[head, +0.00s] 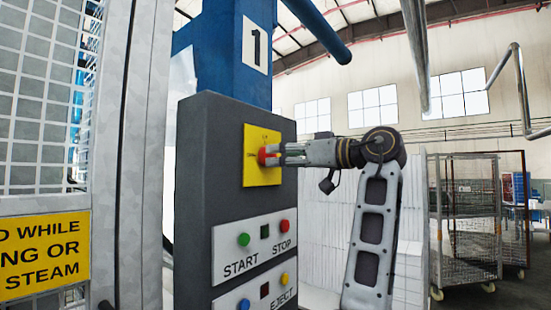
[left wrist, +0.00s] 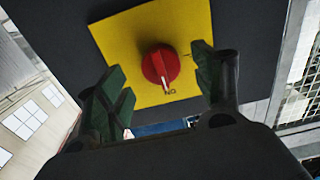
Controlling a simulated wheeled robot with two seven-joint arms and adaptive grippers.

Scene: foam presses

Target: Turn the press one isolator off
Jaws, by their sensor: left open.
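The press one isolator is a red rotary knob (head: 263,156) on a yellow plate (head: 262,176), high on a dark grey control box. In the left wrist view the red knob (left wrist: 160,66) shows its white pointer mark toward the label that reads ON. My left gripper (head: 282,154) is level with the knob, in front of the plate. In the left wrist view the open fingers of my left gripper (left wrist: 160,75) stand on either side of the knob, with gaps visible to both. The head view shows the fingers partly covering the knob. My right gripper is not in view.
The control box (head: 196,190) also carries START and STOP buttons (head: 264,238) and an EJECT panel (head: 275,292) below the isolator. A blue column marked 1 (head: 215,55) rises behind it. A mesh guard (head: 40,130) stands at left. Wire trolleys (head: 470,225) stand at right.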

